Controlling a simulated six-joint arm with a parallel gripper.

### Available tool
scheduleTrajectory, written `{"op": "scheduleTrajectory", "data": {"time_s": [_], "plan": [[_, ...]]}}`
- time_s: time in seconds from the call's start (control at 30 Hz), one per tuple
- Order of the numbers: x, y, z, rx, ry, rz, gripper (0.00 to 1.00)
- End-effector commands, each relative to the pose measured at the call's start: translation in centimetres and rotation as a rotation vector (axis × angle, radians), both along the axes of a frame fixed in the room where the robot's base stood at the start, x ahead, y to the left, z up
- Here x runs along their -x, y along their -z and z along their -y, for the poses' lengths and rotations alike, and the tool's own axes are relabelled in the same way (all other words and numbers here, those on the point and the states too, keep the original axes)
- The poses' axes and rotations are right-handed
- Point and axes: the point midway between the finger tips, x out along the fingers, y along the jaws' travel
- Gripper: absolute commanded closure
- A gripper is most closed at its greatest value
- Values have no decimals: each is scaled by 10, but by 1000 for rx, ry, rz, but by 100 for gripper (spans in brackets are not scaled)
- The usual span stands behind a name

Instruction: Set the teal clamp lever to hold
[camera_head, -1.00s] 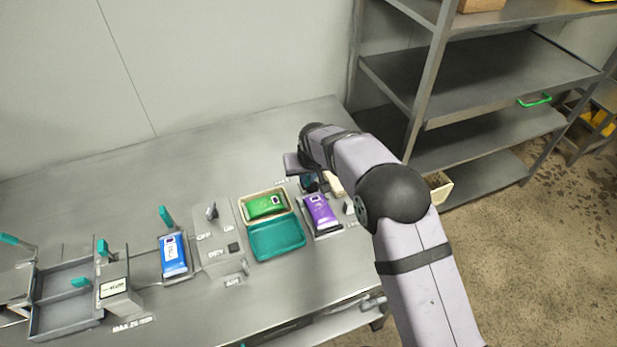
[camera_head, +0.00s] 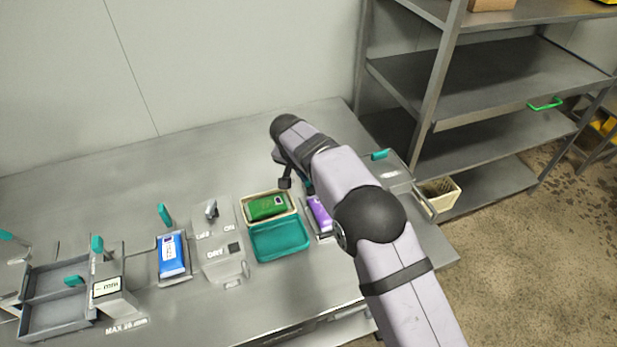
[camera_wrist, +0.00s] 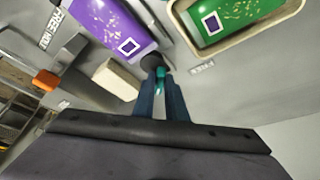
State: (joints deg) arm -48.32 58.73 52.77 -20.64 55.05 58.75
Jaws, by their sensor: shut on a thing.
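In the wrist view my gripper (camera_wrist: 160,100) points at the bench, its two dark blue fingers shut around a slim teal piece (camera_wrist: 160,78), which looks like the clamp lever. A dark round knob sits just beyond the fingertips. The purple pouch (camera_wrist: 112,24) lies just beyond, up and left, with a FREE/HOLD label (camera_wrist: 50,28) farther left. In the head view my arm covers the gripper and part of the purple pouch (camera_head: 318,212). The lever's setting cannot be told.
A cream block (camera_wrist: 118,78) lies close left of the fingers. A green pouch (camera_head: 267,206) lies in a cream tray beside a teal tray (camera_head: 280,240). A blue pouch (camera_head: 172,254) and a dry switch panel (camera_head: 222,240) stand farther left. A shelf rack (camera_head: 490,80) stands right.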

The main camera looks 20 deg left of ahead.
Motion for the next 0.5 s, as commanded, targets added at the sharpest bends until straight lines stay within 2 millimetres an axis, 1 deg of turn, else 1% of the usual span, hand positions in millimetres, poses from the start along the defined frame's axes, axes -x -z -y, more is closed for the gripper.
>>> {"op": "scheduleTrajectory", "data": {"time_s": [0.37,0.4,0.47,0.5], "plan": [[0,0,0,-3,9,-1,100],[0,0,-1,-3,9,-1,84],[0,0,0,-3,9,-1,70],[0,0,0,-2,8,-1,70]]}}
